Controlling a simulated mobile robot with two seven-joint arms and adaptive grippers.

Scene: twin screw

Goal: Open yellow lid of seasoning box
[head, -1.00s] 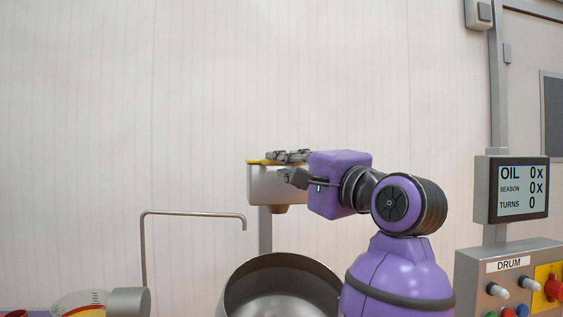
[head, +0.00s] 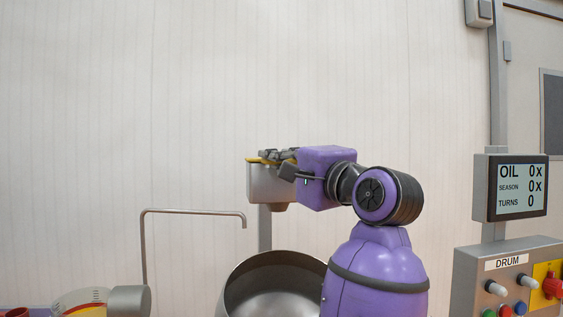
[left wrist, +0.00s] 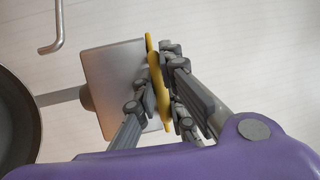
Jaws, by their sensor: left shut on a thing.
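The seasoning box is a grey box (head: 265,183) on a post in the middle of the head view; it also shows in the left wrist view (left wrist: 112,80). Its yellow lid (head: 252,160) lies along the top of the box and shows as a thin yellow strip in the left wrist view (left wrist: 154,62). My left gripper (head: 277,161) reaches the lid from the right. Its fingers (left wrist: 158,76) are shut on the lid, one side on each face, and hide part of it. Whether the lid has lifted off the box, I cannot tell. My right gripper is not in view.
A large metal drum (head: 275,290) stands open below the box. A bent metal pipe (head: 190,212) stands to the left. A measuring container (head: 82,303) is at the lower left. A display (head: 511,187) and a drum control panel (head: 512,280) are at the right.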

